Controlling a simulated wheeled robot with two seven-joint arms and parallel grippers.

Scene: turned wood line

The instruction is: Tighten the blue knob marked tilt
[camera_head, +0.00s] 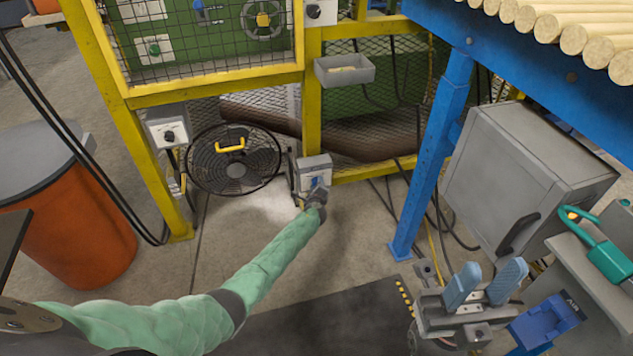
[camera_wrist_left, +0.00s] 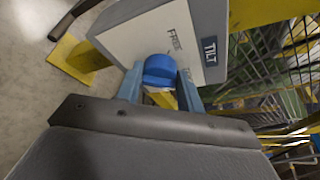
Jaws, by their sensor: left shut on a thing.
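The blue knob (camera_wrist_left: 160,70) is on the pale face of a grey box (camera_wrist_left: 142,32) with a dark TILT label (camera_wrist_left: 209,50). The word FREE is printed beside the knob, and other print is partly hidden. My left gripper (camera_wrist_left: 160,88) is shut on the knob, one finger on each side. In the head view the box (camera_head: 313,163) is on the yellow post, with my left gripper (camera_head: 316,188) at its front. My right gripper (camera_head: 490,274) is open and empty at the lower right, its two blue fingers apart.
A black floor fan (camera_head: 234,160) stands left of the box. Another grey box with a dark knob (camera_head: 168,133) is on the left yellow post. A blue table leg (camera_head: 432,150), a grey cabinet (camera_head: 520,178) and cables are to the right. An orange drum (camera_head: 75,235) stands at left.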

